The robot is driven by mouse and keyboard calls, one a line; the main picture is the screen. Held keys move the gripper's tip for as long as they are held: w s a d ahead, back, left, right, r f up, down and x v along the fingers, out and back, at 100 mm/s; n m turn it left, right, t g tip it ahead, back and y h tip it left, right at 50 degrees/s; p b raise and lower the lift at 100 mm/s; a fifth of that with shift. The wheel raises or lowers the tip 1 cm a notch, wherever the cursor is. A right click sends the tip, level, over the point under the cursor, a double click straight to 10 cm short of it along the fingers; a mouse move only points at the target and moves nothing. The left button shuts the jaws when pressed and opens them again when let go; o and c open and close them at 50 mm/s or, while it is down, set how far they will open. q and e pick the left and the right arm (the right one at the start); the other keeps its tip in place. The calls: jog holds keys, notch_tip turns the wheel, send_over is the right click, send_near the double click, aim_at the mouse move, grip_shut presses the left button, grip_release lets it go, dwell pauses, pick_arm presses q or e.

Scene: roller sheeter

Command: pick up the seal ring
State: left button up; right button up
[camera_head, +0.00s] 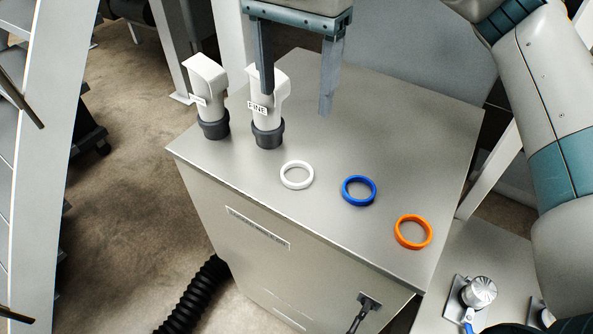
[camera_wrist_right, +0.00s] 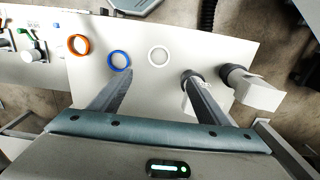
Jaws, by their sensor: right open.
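Three seal rings lie flat and apart on the grey cabinet top (camera_head: 400,125): a white ring (camera_head: 297,187), a blue ring (camera_head: 358,204) and an orange ring (camera_head: 412,246). The right wrist view also shows the white ring (camera_wrist_right: 158,66), blue ring (camera_wrist_right: 119,69) and orange ring (camera_wrist_right: 71,49). My right gripper (camera_head: 297,103) is open and empty, pointing down above the back of the cabinet top, behind the rings. In the right wrist view the white ring appears just beyond the gap between its fingertips (camera_wrist_right: 158,75). My left gripper is not in view.
Two white spouts with dark collars stand left of the rings: one labelled FINE (camera_head: 267,110), partly behind a right finger, and another (camera_head: 208,95). A metal knob (camera_head: 479,292) sits on a lower surface at right. The cabinet top around the rings is clear.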

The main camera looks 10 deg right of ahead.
jog(key=p, duration=0.5)
send_near(299, 175)
jog(key=shift+a+f, duration=0.3)
jog(key=shift+s+f, duration=0.1)
jog(key=shift+f, duration=0.2)
jog(key=shift+d+f+p, duration=0.1)
jog(key=shift+f+p, duration=0.3)
jog(key=shift+p, duration=0.15)
notch_tip(299, 175, down, 4)
jog(key=shift+d+r+p, duration=0.15)
jog(key=shift+r+p, duration=0.05)
jog(key=shift+p, duration=1.05)
jog(key=shift+f, duration=0.35)
jog(key=shift+c, duration=0.4)
